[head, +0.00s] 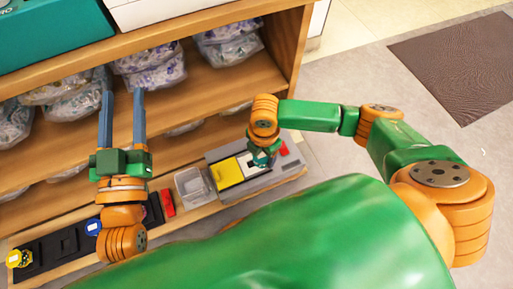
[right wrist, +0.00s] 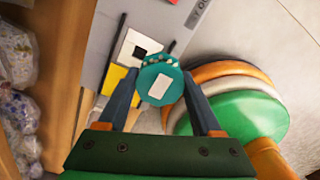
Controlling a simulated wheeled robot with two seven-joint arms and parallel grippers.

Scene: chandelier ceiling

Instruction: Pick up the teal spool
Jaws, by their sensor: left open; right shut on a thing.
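The teal spool (right wrist: 160,82) is a round disc with a white rectangular label and small pale bumps along its far rim. In the right wrist view it sits between the two fingers of my right gripper (right wrist: 160,76), which is shut on it. In the head view the spool (head: 261,158) shows small below the right wrist, over a grey unit; the right fingers are hard to make out there. I cannot tell whether the spool touches the unit. My left gripper (head: 122,94) is open and empty, its fingers pointing toward the shelf.
The grey unit (head: 282,170) bears yellow and white panels. Beside it are a clear bin (head: 190,188), a red piece (head: 168,203) and a black tray (head: 66,243) with blue (head: 93,226) and yellow (head: 18,258) round pieces. Wooden shelves (head: 215,82) hold bagged goods. Floor lies right.

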